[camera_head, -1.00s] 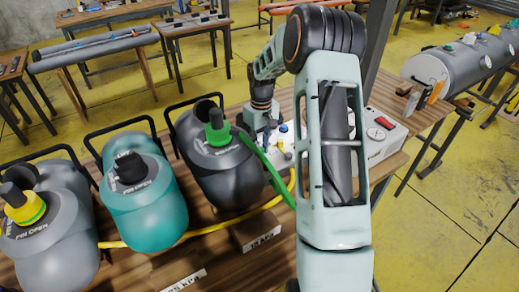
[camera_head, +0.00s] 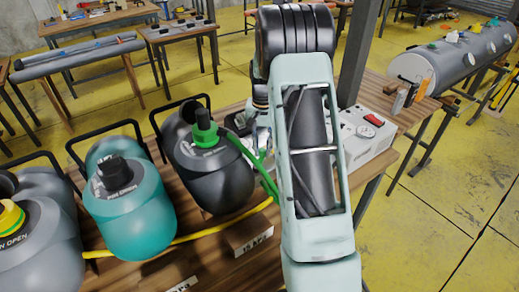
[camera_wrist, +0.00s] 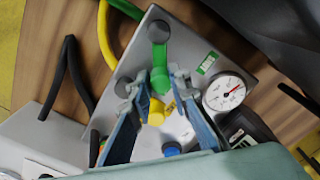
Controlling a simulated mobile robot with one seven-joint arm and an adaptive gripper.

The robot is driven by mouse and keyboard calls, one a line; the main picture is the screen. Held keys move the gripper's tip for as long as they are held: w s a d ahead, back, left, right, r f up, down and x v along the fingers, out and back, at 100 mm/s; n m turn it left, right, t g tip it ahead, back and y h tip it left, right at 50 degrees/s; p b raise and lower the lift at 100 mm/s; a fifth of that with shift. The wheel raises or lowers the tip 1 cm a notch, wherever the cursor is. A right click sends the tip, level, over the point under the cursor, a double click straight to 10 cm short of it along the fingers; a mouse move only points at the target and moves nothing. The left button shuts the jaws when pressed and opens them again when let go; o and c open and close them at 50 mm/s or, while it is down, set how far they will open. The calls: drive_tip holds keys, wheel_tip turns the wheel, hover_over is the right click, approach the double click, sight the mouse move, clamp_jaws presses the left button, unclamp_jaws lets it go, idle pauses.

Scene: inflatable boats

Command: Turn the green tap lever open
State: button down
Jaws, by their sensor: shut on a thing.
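The green tap lever (camera_wrist: 160,58) shows in the wrist view on a grey panel (camera_wrist: 185,45), running from a dark round fitting down to a thicker green end. My gripper (camera_wrist: 154,83) has its two blue fingers on either side of this green end and is shut on it. A yellow knob (camera_wrist: 157,111) and a blue knob (camera_wrist: 171,148) lie just below, between the fingers. In the head view my arm hides the gripper and the lever.
A round gauge (camera_wrist: 224,92) sits right of the fingers. Yellow and green hoses cross near the panel. In the head view, a dark canister with a green cap (camera_head: 205,130), a teal canister (camera_head: 130,210) and a box with a red switch (camera_head: 367,135) stand on the wooden bench.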

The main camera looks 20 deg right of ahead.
sight(264, 150)
drive_tip(key=shift+s+d+m, duration=0.15)
drive_tip(key=shift+m, duration=0.35)
drive_tip(key=c, duration=2.1)
unclamp_jaws()
drive_tip(key=shift+r, duration=0.15)
wheel_tip(264, 150, up, 12)
drive_tip(key=shift+f, duration=0.1)
